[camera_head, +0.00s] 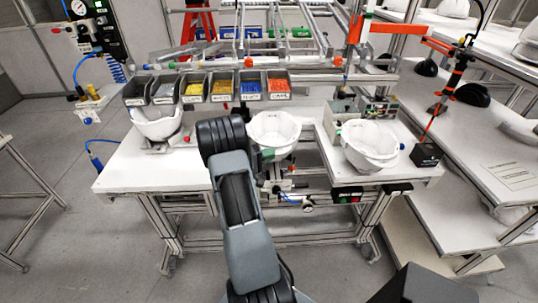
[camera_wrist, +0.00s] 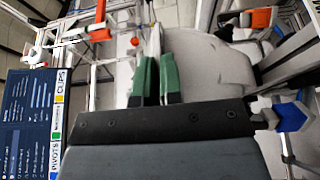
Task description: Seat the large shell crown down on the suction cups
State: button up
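A white shell (camera_head: 276,130) is in the middle of the bench in the head view, hollow side up and crown down. My gripper (camera_head: 267,154) is at its near left side, with green fingers. In the wrist view my gripper (camera_wrist: 157,75) has its two green fingers close together with a thin white edge between them, the rim of the white shell (camera_wrist: 207,65). The shell's wall fills the area right of the fingers. The suction cups cannot be made out, and whether the shell's crown touches anything below is hidden.
Another white shell (camera_head: 156,122) sits on a fixture at the left, and one (camera_head: 370,143) stands at the right. Labelled bins (camera_head: 222,88) line the back of the bench (camera_head: 118,176). A black block (camera_head: 427,154) with an orange post stands at the right corner.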

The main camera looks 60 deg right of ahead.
jog(key=o, duration=0.5)
jog(key=shift+a, duration=0.15)
jog(key=b+v, duration=0.3)
jog(key=v, duration=1)
jog(key=shift+w+a+f, duration=0.1)
jog(key=shift+w+a, duration=0.1)
